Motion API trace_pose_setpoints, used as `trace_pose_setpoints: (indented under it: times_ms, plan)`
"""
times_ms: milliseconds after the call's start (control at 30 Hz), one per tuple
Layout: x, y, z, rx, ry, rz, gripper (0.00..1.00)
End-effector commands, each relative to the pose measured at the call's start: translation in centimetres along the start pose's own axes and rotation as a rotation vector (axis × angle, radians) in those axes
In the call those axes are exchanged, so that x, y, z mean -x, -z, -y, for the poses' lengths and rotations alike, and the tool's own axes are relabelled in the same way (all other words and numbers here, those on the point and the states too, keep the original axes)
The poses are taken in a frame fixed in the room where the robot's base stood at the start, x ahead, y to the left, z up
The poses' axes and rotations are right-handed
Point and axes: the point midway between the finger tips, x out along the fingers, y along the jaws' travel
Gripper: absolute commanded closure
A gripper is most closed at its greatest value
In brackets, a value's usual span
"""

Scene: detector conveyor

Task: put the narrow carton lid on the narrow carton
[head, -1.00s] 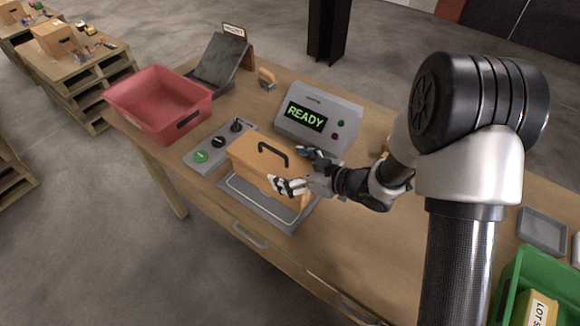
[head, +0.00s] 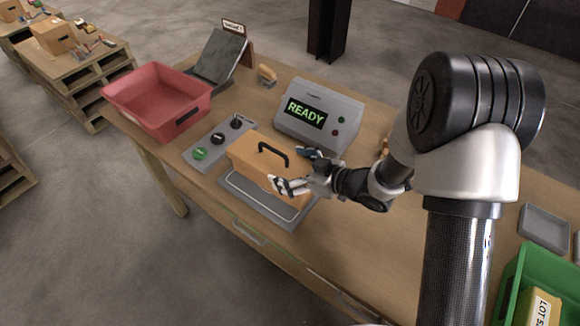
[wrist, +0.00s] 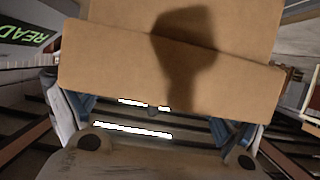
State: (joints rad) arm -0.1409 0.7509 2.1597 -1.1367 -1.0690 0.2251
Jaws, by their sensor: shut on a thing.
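The narrow carton (head: 250,178) is an orange-brown cardboard box on a grey plate in the middle of the bench. The narrow carton lid (head: 259,150), with a black loop handle, lies over the carton's top; I cannot tell if it is fully seated. My gripper (head: 290,178) is at the right end, its fingers along the two long sides, shut on the lid. In the wrist view the lid's end (wrist: 110,75) fills the space before the palm as a wider panel, with carton board (wrist: 120,18) beyond its edge. The finger contacts are mostly hidden.
A grey console (head: 335,112) reading READY stands close behind the carton. A button panel (head: 219,145) is at its left and a red bin (head: 150,118) farther left. A green crate (head: 515,285) is at the lower right.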

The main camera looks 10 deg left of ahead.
Motion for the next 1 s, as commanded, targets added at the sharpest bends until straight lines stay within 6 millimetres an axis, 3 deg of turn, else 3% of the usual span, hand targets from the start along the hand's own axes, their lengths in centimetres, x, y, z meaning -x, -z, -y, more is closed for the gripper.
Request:
trace_pose_setpoints:
  times_ms: [900, 933, 1000]
  plan:
    - [-0.39, -0.9, -0.01, 0.001, 0.0, -0.001, 0.34]
    - [-0.38, -0.9, -0.02, 0.001, 0.0, -0.001, 0.09]
    - [-0.38, -0.9, -0.02, 0.001, 0.0, -0.001, 0.04]
